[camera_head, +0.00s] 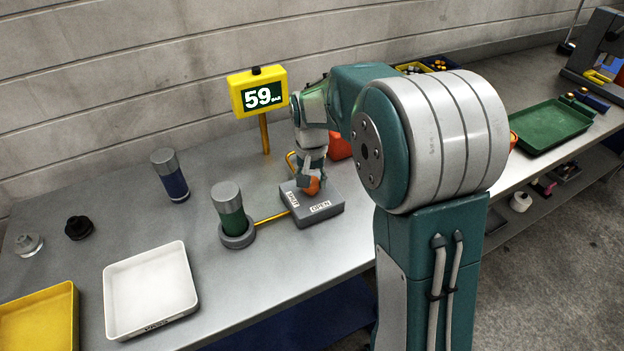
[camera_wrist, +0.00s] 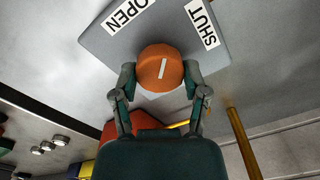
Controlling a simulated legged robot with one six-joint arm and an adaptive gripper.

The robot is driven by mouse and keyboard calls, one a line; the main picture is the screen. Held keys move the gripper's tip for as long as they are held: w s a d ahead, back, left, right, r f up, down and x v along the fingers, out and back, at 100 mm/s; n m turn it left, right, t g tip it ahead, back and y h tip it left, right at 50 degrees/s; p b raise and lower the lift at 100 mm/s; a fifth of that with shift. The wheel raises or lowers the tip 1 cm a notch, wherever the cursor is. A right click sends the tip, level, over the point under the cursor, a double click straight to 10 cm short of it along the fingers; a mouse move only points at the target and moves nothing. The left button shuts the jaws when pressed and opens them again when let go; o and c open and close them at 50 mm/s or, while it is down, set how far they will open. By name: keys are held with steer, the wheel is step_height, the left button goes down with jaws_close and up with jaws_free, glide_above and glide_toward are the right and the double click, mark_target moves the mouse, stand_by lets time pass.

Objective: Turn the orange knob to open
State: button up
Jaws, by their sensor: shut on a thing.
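The orange knob (camera_head: 311,185) sits on top of a grey box (camera_head: 325,212) with SHUT and OPEN labels. In the wrist view the round knob (camera_wrist: 160,69) has a white line on its face, which points near the corner between the OPEN label (camera_wrist: 129,13) and the SHUT label (camera_wrist: 202,24), a little towards SHUT. My gripper (camera_wrist: 160,80) has one finger on each side of the knob and is shut on it. In the head view my gripper (camera_head: 311,178) comes down from above and partly hides the knob.
A yellow gauge (camera_head: 236,98) on a post behind the box reads 59 bar. A yellow pipe (camera_head: 270,218) links the box to a green canister (camera_head: 232,222) in a grey holder. A white tray (camera_head: 150,325) and a blue canister (camera_head: 174,183) stand left. A green tray (camera_head: 550,126) lies right.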

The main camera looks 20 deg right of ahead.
steer(key=n, duration=0.4)
steer(key=shift+s+a+f+n, duration=0.1)
steer(key=shift+s+n, duration=0.05)
steer(key=shift+n, duration=0.15)
steer(key=n, duration=0.4)
steer(key=shift+n, duration=0.3)
steer(key=o, duration=1.1)
steer(key=shift+o, duration=0.2)
